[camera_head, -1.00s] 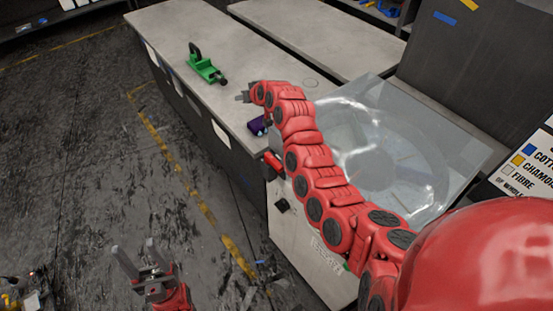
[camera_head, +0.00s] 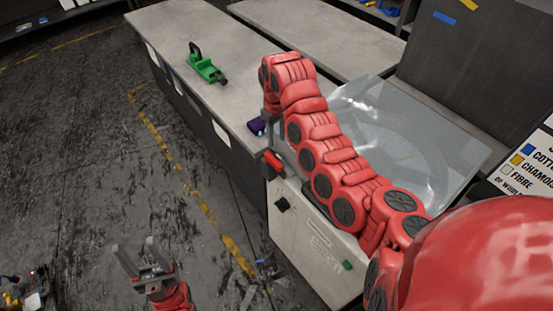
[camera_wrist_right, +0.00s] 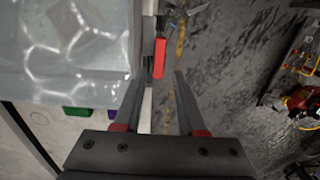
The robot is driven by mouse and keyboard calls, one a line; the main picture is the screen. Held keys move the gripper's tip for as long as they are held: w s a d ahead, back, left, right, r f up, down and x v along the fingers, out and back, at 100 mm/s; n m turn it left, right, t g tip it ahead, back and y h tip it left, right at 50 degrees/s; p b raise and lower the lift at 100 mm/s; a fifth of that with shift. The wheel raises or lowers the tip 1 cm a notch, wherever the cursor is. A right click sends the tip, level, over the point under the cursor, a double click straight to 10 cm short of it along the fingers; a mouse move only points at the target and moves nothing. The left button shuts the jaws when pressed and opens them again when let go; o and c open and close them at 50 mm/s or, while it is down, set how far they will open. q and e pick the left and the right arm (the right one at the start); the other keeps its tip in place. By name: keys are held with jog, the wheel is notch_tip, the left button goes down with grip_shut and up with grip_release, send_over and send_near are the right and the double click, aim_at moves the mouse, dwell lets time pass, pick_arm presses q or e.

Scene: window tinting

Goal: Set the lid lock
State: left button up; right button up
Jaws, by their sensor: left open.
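The clear lid (camera_head: 400,140) lies over the white machine (camera_head: 315,250); it fills the upper left of the right wrist view (camera_wrist_right: 70,40). The lid lock has a red handle (camera_head: 273,163) at the machine's left edge, beside the lid. In the right wrist view the red handle (camera_wrist_right: 160,58) stands just ahead of my right gripper (camera_wrist_right: 160,78), roughly between the fingertips and apart from them. That gripper is open and empty; in the head view my arm mostly hides it. My left gripper (camera_head: 136,247) is open and empty over the floor at lower left.
The grey counter (camera_head: 190,35) adjoins the machine and bears a green clamp-like tool (camera_head: 206,69). A small purple thing (camera_head: 257,126) lies at its near end. A black knob (camera_head: 283,204) juts from the machine's side. The floor (camera_head: 80,180) at left is open.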

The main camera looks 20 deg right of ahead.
aim_at(277, 162)
notch_tip(277, 162, down, 10)
jog(key=p, duration=0.3)
jog(key=shift+f, duration=0.8)
jog(key=shift+c, duration=0.2)
grip_shut()
jog(key=shift+w, duration=0.1)
dwell(0.4)
